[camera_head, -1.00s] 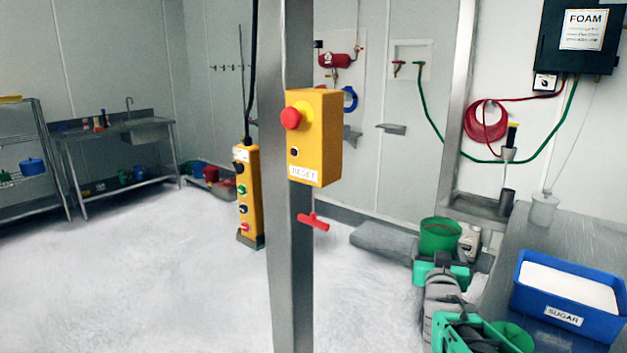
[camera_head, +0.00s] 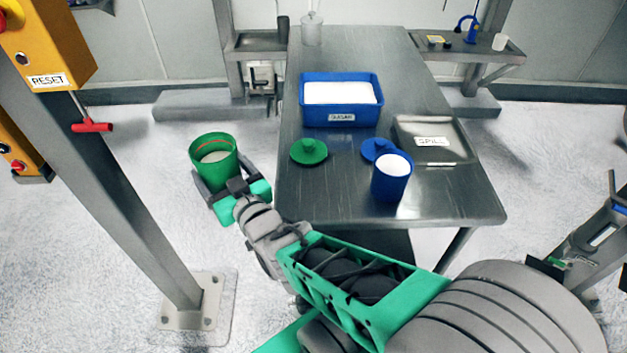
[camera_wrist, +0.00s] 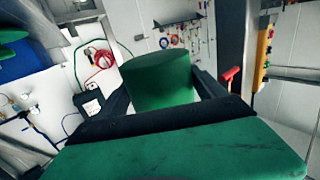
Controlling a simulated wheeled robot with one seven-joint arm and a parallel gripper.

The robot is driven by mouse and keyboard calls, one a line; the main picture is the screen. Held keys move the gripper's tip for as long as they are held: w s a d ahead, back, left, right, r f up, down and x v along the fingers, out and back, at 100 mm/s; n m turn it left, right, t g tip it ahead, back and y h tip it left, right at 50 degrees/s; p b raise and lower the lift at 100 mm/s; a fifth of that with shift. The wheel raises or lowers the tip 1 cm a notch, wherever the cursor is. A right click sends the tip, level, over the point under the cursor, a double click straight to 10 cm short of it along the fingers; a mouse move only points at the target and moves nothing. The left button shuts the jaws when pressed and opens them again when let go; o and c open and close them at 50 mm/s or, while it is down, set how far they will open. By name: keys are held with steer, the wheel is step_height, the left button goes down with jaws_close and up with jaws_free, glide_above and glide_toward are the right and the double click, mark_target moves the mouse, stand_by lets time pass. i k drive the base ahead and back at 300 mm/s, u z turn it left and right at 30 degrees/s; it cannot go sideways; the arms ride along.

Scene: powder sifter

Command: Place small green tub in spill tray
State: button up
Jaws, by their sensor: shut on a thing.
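The small green tub (camera_head: 214,174) is in my gripper (camera_head: 228,186), left of the steel table and apart from it in the head view. The tub looks upright and open at the top, with pale contents inside. My gripper is shut around its sides; in the wrist view the tub (camera_wrist: 158,80) sits between the two dark fingers. The spill tray (camera_head: 460,154) is a shallow steel tray labelled SPILL at the right side of the table (camera_head: 330,205). No object shows in it.
A blue SUGAR bin (camera_head: 341,118) stands mid-table. A green lid (camera_head: 309,153), a blue lid (camera_head: 374,151) and a blue tub (camera_head: 391,184) with white contents stand in front of it. A steel post (camera_head: 130,190) with a red handle (camera_head: 92,127) rises at left.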

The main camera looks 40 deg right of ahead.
mark_target(425, 148)
steer(key=z, duration=0.85)
steer(key=k, duration=0.85)
steer(key=u, duration=1.85)
steer(key=i, duration=0.5)
steer(key=z, duration=0.1)
